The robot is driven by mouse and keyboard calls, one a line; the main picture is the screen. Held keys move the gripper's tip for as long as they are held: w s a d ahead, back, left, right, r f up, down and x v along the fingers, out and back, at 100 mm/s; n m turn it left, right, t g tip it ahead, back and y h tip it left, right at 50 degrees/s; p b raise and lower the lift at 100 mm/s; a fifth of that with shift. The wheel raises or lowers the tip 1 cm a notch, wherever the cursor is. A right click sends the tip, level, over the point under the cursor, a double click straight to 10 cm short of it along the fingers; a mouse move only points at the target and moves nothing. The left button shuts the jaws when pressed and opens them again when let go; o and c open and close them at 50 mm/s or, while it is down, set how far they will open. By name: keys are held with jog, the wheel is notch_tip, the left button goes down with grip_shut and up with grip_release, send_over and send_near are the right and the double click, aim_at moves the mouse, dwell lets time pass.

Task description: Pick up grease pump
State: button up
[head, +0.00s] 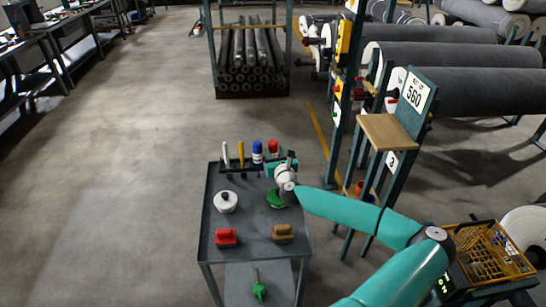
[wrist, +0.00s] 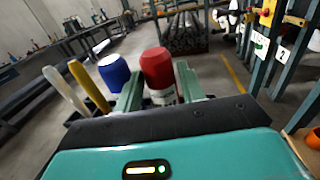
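My gripper (wrist: 159,82) is open, its two green fingers apart. In the wrist view a red-capped container (wrist: 158,68) with a white body stands upright between the fingertips; I see no clear contact. In the head view the red cap (head: 273,147) shows at the right end of a dark rack on the cart, and my gripper (head: 279,166) is close in front of it. Beside it stand a blue-capped container (head: 257,152), a yellow tool (head: 241,154) and a white tool (head: 226,153). I cannot tell for sure which thing is the grease pump.
The grey cart (head: 217,183) also bears a white pot (head: 226,202), a green round thing (head: 277,198), a red block (head: 226,237) and a brown block (head: 283,233). A green item (head: 259,291) lies on its lower shelf. A green stand (head: 400,140) rises at right. Floor left is clear.

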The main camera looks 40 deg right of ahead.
jog(key=x, duration=0.4)
jog(key=shift+w+r, duration=0.1)
jog(key=shift+w, duration=0.15)
jog(key=c, duration=0.6)
jog(key=shift+c, duration=0.2)
